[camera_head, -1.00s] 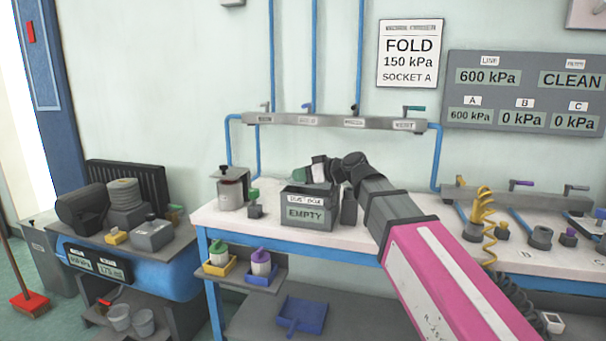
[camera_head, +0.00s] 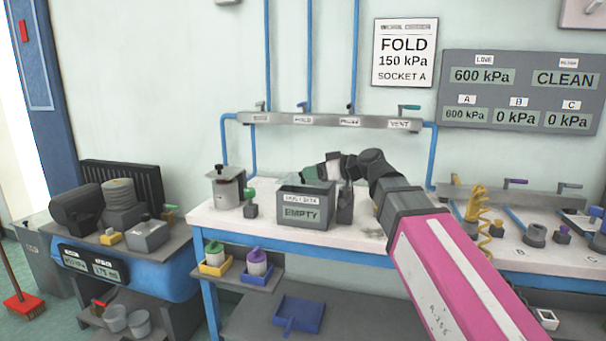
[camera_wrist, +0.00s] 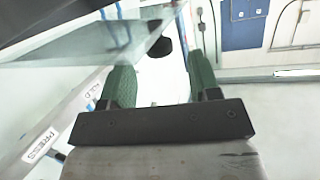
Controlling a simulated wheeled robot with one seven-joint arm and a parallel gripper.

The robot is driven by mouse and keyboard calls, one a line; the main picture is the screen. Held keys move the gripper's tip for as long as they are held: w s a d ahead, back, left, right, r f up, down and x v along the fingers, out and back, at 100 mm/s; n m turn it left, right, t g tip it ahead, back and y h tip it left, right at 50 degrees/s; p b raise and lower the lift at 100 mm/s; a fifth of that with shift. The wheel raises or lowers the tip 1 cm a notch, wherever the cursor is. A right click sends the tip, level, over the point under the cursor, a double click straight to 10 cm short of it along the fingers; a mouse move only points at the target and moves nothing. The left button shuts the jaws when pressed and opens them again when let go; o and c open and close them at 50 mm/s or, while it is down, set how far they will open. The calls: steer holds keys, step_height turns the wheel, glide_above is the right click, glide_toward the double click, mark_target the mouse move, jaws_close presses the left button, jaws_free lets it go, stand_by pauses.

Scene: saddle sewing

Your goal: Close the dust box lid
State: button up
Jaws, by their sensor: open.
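The dust box (camera_head: 305,207) is a grey open-topped box with an "EMPTY" label, standing on the white workbench in the head view. A dark upright panel stands at its right side, perhaps the lid (camera_head: 345,204). My gripper (camera_head: 318,172) is above the box's top, pointing left.
A grey canister (camera_head: 226,187) and a small green-topped item (camera_head: 250,202) stand left of the box. A valve rail (camera_head: 330,121) with blue pipes runs behind. A yellow coiled hose (camera_head: 476,212) is at the right. The bench (camera_head: 350,240) front is clear.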

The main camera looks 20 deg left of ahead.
steer(key=v, duration=0.5)
steer(key=c, duration=0.4)
steer(key=shift+w+a+r, duration=0.15)
steer(key=shift+a+r, duration=0.05)
steer(key=shift+a, duration=0.1)
steer(key=c, duration=0.5)
steer(key=a+r+n+h, duration=0.1)
steer(key=w+a+r+n+g+h, duration=0.1)
steer(key=a+r+h, duration=0.1)
steer(key=a+r+n+g+h, duration=0.1)
steer(key=a+r+h, duration=0.1)
steer(key=shift+w+n, duration=0.3)
steer(key=shift+w, duration=0.05)
jaws_close()
step_height(320, 180, up, 9)
steer(key=h, duration=0.7)
steer(key=shift+n+g, duration=0.3)
steer(key=x, duration=0.9)
steer(key=d+x, duration=0.1)
steer(key=x, duration=0.4)
steer(key=shift+f, duration=0.15)
